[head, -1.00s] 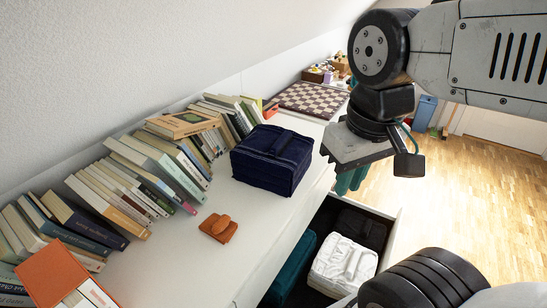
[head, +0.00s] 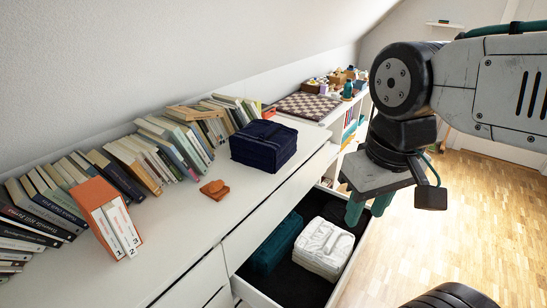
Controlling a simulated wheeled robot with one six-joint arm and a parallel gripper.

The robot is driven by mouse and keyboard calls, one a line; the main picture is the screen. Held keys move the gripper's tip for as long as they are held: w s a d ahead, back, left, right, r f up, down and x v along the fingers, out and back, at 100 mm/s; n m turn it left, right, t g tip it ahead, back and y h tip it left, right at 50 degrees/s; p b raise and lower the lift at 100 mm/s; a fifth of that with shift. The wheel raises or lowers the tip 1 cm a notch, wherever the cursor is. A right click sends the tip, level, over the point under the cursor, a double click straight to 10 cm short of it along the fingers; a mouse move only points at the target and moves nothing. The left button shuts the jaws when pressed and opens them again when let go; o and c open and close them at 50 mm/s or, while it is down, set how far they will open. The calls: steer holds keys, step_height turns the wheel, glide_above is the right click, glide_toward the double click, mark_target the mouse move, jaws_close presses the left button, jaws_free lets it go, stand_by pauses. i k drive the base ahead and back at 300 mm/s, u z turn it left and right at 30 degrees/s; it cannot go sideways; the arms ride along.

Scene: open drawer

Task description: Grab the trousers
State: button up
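A folded dark navy garment (head: 263,146), which looks like folded trousers, lies in a thick block on the white dresser top. In the open drawer (head: 345,277) lie a folded white garment (head: 322,247), a folded teal garment (head: 275,245) and a black folded item (head: 338,214) behind the white one. I cannot tell for certain which of these are trousers. My gripper (head: 368,210) points down with teal fingers apart and nothing seen between them. It hangs above the drawer's right side, right of the navy garment and apart from it.
A row of leaning books (head: 120,165) lines the wall on the dresser. An orange box of binders (head: 105,222) stands at its near left, and a small brown leather item (head: 214,189) lies near the navy garment. A chessboard (head: 307,106) lies farther back. Wooden floor (head: 460,220) is open at right.

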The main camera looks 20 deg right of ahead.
mark_target(264, 145)
steer(key=u, duration=0.1)
steer(key=k, duration=0.15)
steer(key=z, duration=2.2)
steer(key=i, duration=2.4)
steer(key=u, duration=3.3)
steer(key=i, duration=0.5)
steer(key=z, duration=0.05)
